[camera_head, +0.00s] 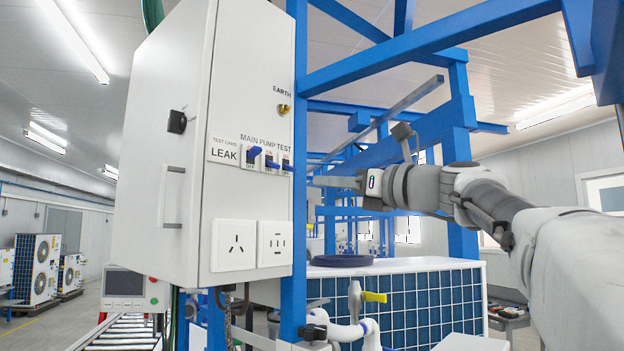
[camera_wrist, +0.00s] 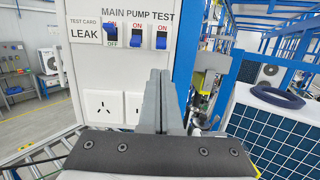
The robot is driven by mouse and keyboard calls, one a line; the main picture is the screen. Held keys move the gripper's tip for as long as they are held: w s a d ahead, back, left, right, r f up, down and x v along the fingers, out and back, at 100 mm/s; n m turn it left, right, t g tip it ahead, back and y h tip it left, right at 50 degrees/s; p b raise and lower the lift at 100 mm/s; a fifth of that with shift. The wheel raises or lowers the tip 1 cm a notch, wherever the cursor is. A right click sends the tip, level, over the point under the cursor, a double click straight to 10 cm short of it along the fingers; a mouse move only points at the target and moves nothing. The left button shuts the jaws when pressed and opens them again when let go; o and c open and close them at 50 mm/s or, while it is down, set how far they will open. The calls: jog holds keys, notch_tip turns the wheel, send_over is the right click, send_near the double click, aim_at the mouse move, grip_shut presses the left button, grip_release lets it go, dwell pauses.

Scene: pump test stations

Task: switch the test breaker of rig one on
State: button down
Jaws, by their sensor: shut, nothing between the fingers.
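The test breaker (camera_head: 286,167) is the rightmost of three switches on the white cabinet front. It also shows in the wrist view (camera_wrist: 162,40), its blue lever down, with ON visible above it. The pump breaker (camera_wrist: 137,41) beside it looks the same. The main breaker (camera_wrist: 109,31) has its lever up, with OFF visible below. My gripper (camera_head: 318,181) is shut and empty, to the right of the test breaker in the head view. In the wrist view its fingers (camera_wrist: 163,85) point up just below the test breaker. They appear apart from the lever; the exact gap cannot be told.
The cabinet (camera_head: 170,210) has sockets (camera_head: 234,245) below the switches and a handle on its side. A blue frame post (camera_head: 294,290) stands at its right edge.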

aim_at(294, 170)
jog(key=p+x, duration=0.2)
jog(key=x, duration=0.5)
jog(key=shift+w+a, duration=0.25)
jog(key=shift+a, duration=0.05)
jog(key=shift+s+d+r+p, duration=0.25)
jog(key=shift+r+p, duration=0.3)
jog(key=shift+p, duration=0.4)
jog(key=shift+s+d+r+p, duration=0.1)
jog(key=shift+r+p, duration=0.25)
jog(key=shift+p, duration=0.15)
jog(key=shift+s+d+r+p, duration=0.1)
jog(key=shift+r+p, duration=0.25)
jog(key=shift+p, duration=0.1)
jog(key=shift+s+d+f+b, duration=0.1)
jog(key=shift+d+f+b, duration=0.05)
jog(key=shift+f+b, duration=0.2)
jog(key=b+v, duration=0.4)
jog(key=v, duration=1.3)
jog(key=shift+r, duration=0.2)
jog(key=shift+s, duration=0.1)
